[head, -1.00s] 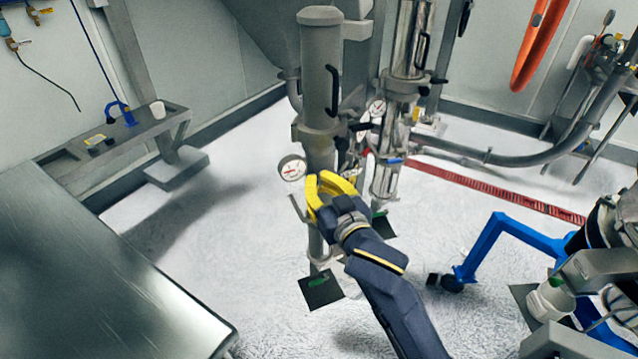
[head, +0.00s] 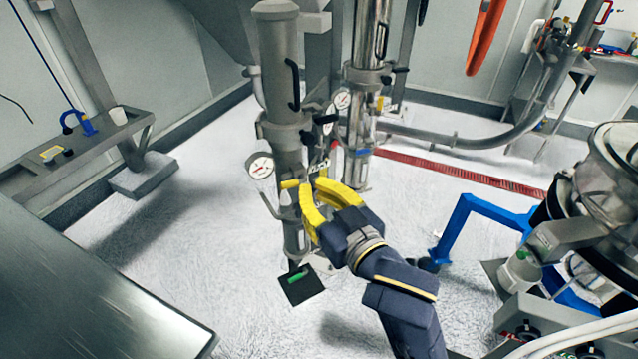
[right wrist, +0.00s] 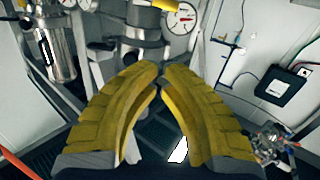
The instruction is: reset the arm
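My right gripper (head: 312,184) is at the middle of the head view, at the end of my dark right arm. Its two curved yellow fingers bow apart at the base and come together at the tips. In the right wrist view the fingertips (right wrist: 160,70) nearly meet, with nothing seen between them. In the head view the gripper overlaps the lower part of a grey upright cylinder (head: 278,80); I cannot tell how far apart they are. My left gripper is not in view.
A pressure gauge (head: 260,165) sits left of the gripper. A steel table (head: 90,290) fills the lower left. A blue wheeled frame (head: 465,215) and round steel machine (head: 615,150) stand right. A grey bench (head: 80,150) stands at far left. White floor (head: 200,230) is open between.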

